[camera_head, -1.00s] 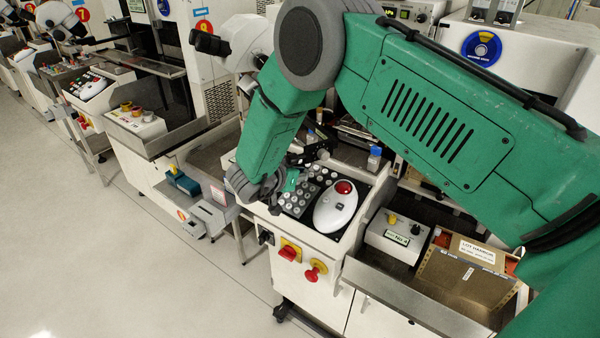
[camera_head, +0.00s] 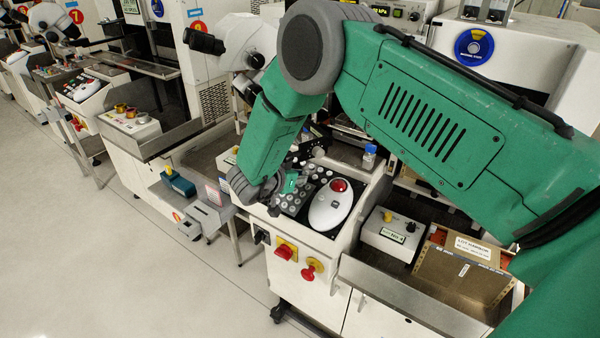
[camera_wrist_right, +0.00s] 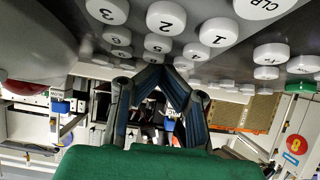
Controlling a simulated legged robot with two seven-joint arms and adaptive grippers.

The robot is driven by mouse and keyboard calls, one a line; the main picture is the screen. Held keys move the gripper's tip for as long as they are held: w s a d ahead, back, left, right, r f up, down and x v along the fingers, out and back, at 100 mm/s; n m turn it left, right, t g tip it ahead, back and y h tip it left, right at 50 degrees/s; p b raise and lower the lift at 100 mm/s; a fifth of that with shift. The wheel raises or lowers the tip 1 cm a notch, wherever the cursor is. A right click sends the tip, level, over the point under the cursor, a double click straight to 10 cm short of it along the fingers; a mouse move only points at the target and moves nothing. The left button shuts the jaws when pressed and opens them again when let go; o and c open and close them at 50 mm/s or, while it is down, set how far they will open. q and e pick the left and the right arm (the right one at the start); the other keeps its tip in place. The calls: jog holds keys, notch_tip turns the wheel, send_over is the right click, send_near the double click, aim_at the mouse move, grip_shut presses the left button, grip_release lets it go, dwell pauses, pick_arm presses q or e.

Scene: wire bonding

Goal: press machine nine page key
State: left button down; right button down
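The keypad (camera_head: 318,174) is a dark panel of round pale keys on the machine console. My right gripper (camera_head: 272,205) hangs over its left part and hides some keys. In the right wrist view the white keys (camera_wrist_right: 166,17) show numbers and "CLR", with a green key (camera_wrist_right: 300,87) at the right. No key marked page can be read. In that view my right gripper (camera_wrist_right: 164,72) has its two dark fingertips together, with nothing between them, close to the keys. I cannot tell whether they touch one. My left gripper is not in view.
A white trackball unit (camera_head: 328,208) with a red ball stands right of the keypad. Red and yellow switches (camera_head: 286,250) sit on the console front. A brown box (camera_head: 462,275) and a small grey control box (camera_head: 392,236) lie to the right. The floor at left is clear.

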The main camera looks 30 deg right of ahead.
jog(key=v, duration=0.7)
jog(key=shift+r, duration=0.2)
jog(key=shift+a+r, duration=0.1)
jog(key=shift+a, duration=0.25)
jog(key=shift+d, duration=0.7)
jog(key=shift+f, duration=0.25)
